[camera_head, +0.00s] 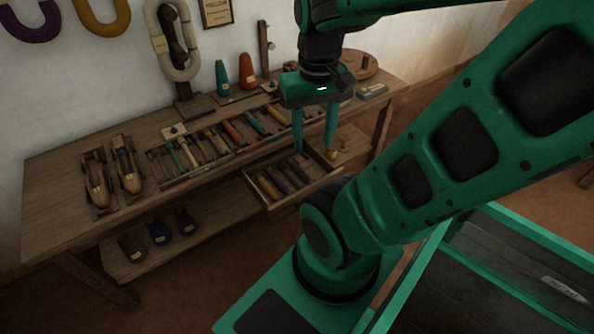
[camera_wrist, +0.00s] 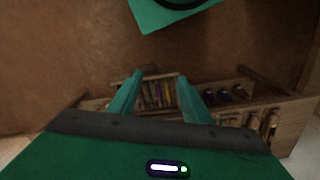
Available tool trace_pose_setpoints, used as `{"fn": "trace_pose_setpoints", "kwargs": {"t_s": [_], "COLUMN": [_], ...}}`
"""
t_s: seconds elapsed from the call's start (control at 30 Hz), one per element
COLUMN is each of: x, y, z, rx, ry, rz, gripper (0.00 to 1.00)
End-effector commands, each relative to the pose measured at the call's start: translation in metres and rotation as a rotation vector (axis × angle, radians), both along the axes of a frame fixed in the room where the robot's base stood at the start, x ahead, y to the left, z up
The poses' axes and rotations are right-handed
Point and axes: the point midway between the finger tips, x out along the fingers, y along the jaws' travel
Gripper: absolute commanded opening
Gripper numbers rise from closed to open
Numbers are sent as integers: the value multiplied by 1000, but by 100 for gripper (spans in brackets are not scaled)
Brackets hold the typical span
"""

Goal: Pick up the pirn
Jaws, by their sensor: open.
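Several slim pirn-like pieces in different colours (camera_head: 280,183) lie side by side in an open drawer (camera_head: 263,203) under the wooden bench. More slim pieces, some orange and teal (camera_head: 232,131), lie in a divided rack on the bench top. I cannot tell which one the task means. My gripper (camera_head: 314,148) is open and empty, pointing down in front of the bench edge, near the drawer in the picture. In the wrist view the fingers (camera_wrist: 160,78) frame the coloured pieces (camera_wrist: 158,94) in the drawer, with a gap to them.
Two wooden shuttles (camera_head: 97,184) lie at the bench's left end. Teal (camera_head: 222,80) and orange (camera_head: 247,74) cones stand at the back. Dark, blue and maroon items (camera_head: 158,233) sit on the lower shelf. A small brass-coloured item (camera_head: 332,153) is near my right finger.

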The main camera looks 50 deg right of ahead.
Motion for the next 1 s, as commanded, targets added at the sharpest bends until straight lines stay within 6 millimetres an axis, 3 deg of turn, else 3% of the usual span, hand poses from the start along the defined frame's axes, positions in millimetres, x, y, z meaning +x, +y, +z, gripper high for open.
{"fn": "trace_pose_setpoints", "kwargs": {"t_s": [0.17,0.37,0.7,1.0], "x": [30,70,119,147], "y": [-26,-68,-132,-172], "z": [-21,-62,-154,-245], "rx": [-55,-111,-131,-120], "ry": [10,4,-57,-189], "rz": [39,123,256,318], "gripper": [44,44,44,44]}}
